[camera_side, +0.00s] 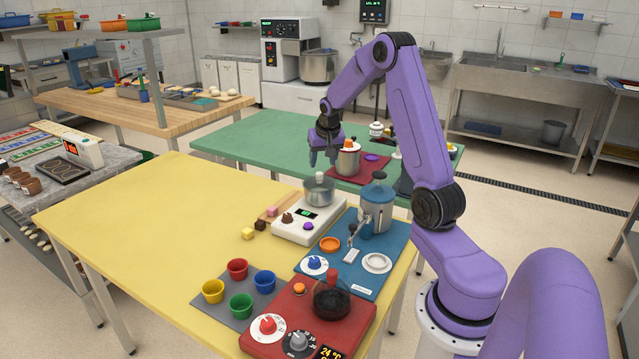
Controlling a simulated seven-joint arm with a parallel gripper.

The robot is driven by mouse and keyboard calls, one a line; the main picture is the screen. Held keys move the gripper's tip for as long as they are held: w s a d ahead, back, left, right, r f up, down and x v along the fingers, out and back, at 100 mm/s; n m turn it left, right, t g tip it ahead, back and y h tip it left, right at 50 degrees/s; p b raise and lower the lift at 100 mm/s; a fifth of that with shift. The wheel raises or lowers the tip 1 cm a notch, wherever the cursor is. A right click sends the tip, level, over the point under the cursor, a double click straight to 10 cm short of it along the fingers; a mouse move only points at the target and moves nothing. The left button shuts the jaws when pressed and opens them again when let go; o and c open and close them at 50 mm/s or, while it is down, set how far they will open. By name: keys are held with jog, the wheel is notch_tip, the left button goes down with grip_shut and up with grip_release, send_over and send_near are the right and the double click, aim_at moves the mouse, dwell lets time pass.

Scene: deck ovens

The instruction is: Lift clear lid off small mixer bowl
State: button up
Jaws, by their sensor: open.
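The small mixer bowl (319,196) is a shiny metal bowl on a white base (297,228) with a green display, on the yellow table. A clear lid (311,183) with a pale upright knob (319,177) appears to sit on the bowl; its rim is hard to make out. My gripper (323,161) points down just above the knob, open and empty. It looks apart from the knob, though the exact gap cannot be told from this side view.
A blue canister (376,209) stands close to the bowl's right on a blue mat (374,288). A red unit (275,345) and several coloured cups (238,306) are in front. The yellow table's left is clear.

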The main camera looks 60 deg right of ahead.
aim_at(320, 173)
jog(key=x, duration=0.3)
jog(key=shift+a+f, duration=0.3)
jog(key=shift+f, duration=0.05)
jog(key=shift+w+d+f, duration=0.2)
jog(key=shift+w+f, duration=0.1)
jog(key=shift+f, duration=0.35)
grip_shut()
